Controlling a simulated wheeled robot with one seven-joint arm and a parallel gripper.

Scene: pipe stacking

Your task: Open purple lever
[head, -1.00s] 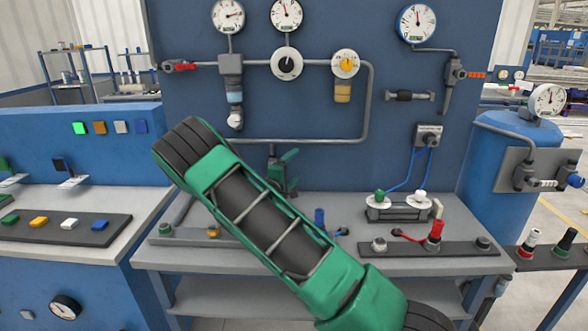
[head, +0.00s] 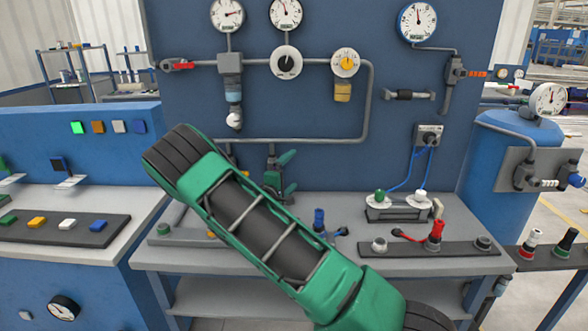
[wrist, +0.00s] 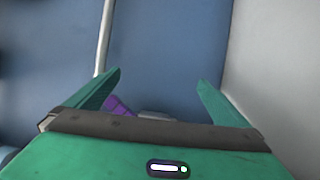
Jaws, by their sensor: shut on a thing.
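My gripper (wrist: 154,92) shows in the wrist view as two green fingers standing apart. The purple lever (wrist: 120,106) is partly visible between them, low and close to the left finger. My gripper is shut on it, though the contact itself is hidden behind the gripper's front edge. In the head view my green and black arm crosses the middle of the picture. I cannot make out the purple lever there.
A blue panel (head: 400,145) carries gauges, pipes and a red-handled valve (head: 180,65). A green-handled fitting (head: 285,160) stands beside my arm. On the bench are a blue fitting (head: 319,218) and a red one (head: 436,232).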

